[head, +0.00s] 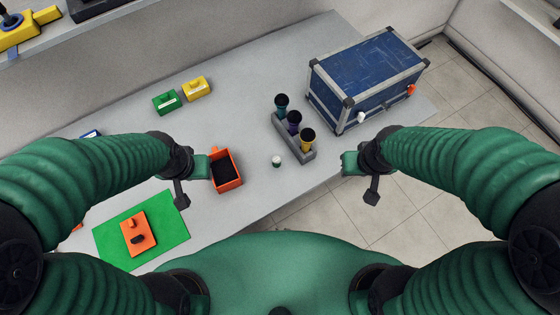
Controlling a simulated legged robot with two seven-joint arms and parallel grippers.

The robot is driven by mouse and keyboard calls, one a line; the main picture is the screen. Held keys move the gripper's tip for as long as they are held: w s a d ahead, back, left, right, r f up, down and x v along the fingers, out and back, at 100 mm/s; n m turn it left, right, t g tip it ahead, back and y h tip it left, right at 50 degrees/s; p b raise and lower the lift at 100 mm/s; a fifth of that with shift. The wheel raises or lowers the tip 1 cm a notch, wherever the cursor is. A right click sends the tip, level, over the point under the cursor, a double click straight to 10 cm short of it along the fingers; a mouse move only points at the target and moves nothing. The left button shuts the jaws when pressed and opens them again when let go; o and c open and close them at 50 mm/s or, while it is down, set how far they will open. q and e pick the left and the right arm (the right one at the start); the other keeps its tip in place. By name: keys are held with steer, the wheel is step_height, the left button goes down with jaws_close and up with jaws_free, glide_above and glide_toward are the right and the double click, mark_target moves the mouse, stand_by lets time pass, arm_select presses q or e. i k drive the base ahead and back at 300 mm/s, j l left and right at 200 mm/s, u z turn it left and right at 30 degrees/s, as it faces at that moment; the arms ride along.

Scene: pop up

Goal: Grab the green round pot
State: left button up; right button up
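A small round pot with a green side and a pale top (277,161) stands alone on the grey table, between my two grippers. A grey rack (298,142) behind it holds a teal cup (281,105), a purple cup (294,122) and a yellow cup (307,139), all with dark insides. My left gripper (203,167) is at the left side of an orange bin, apart from the pot; whether it touches the bin is unclear. My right gripper (349,163) is near the table's right edge, apart from the pot and rack. The fingers of both are too small to read.
The orange bin (238,182) has dark contents. A blue case (368,75) stands at the back right. Green (166,102) and yellow (196,89) blocks lie at the back left. A green mat (175,222) bears an orange piece (138,234). Table around the pot is clear.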

mark_target(275, 159)
steer(key=i+l, duration=0.15)
steer(key=l, duration=0.2)
steer(key=i+l, duration=0.1)
steer(key=l, duration=0.3)
steer(key=i+l, duration=0.15)
steer(key=l, duration=0.2)
steer(key=i+l, duration=0.1)
steer(key=l, duration=0.25)
steer(key=u, duration=0.45)
steer(key=l+u, duration=0.1)
steer(key=u, duration=0.75)
steer(key=l+u, duration=0.15)
steer(key=u, duration=0.75)
steer(key=l+u, duration=0.1)
steer(key=u, duration=0.35)
